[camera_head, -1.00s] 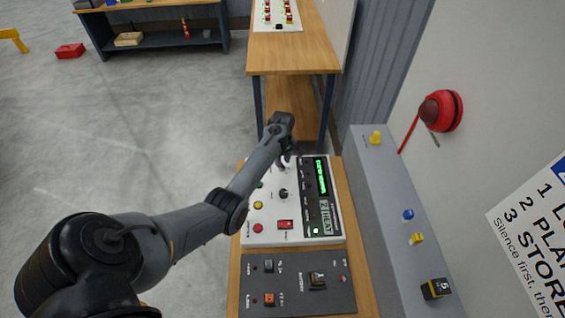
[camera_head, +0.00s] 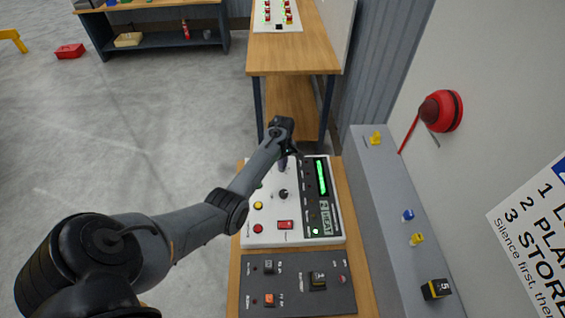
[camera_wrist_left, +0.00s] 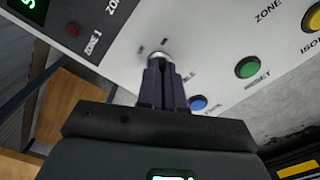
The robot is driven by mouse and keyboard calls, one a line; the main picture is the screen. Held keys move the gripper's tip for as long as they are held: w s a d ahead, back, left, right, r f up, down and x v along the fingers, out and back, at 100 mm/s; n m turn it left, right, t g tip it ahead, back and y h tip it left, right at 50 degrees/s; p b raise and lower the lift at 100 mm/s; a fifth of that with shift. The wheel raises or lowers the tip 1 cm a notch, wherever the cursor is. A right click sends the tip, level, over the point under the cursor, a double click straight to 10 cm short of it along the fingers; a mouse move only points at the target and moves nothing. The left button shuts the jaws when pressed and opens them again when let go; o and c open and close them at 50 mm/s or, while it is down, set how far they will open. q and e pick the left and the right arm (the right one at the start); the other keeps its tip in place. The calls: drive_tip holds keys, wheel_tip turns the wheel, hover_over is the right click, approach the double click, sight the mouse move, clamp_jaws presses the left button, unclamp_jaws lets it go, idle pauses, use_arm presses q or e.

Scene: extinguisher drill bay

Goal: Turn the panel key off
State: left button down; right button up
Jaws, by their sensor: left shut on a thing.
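The white control panel (camera_head: 262,239) lies on the wooden bench at the centre of the head view. My left gripper (camera_head: 284,165) reaches down onto its far part. In the left wrist view, the left gripper (camera_wrist_left: 161,76) is shut, with its dark fingers at the silver round collar of the key switch (camera_wrist_left: 158,57). The fingers hide the key itself, so I cannot tell which way it points. A green button (camera_wrist_left: 248,67) and a blue button (camera_wrist_left: 198,103) sit beside it. My right gripper is out of view.
A black switch plate (camera_head: 330,300) lies in front of the white panel. A grey ledge (camera_head: 385,190) with coloured knobs runs along the right, below a red bell (camera_head: 441,111). Another wooden bench (camera_head: 290,58) stands behind. Open floor is at left.

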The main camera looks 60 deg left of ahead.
use_arm(q)
drive_tip(key=n+p, duration=0.2)
drive_tip(key=n, duration=0.1)
drive_tip(key=shift+r, duration=0.15)
drive_tip(key=n, duration=0.3)
drive_tip(key=shift+w+p, duration=0.1)
drive_tip(key=shift+p, duration=0.2)
drive_tip(key=n, duration=0.2)
drive_tip(key=shift+n, duration=0.3)
drive_tip(key=shift+a+n+b, duration=0.1)
drive_tip(key=shift+n+b, duration=0.3)
drive_tip(key=shift+n, duration=1.3)
drive_tip(key=c, duration=1.3)
unclamp_jaws()
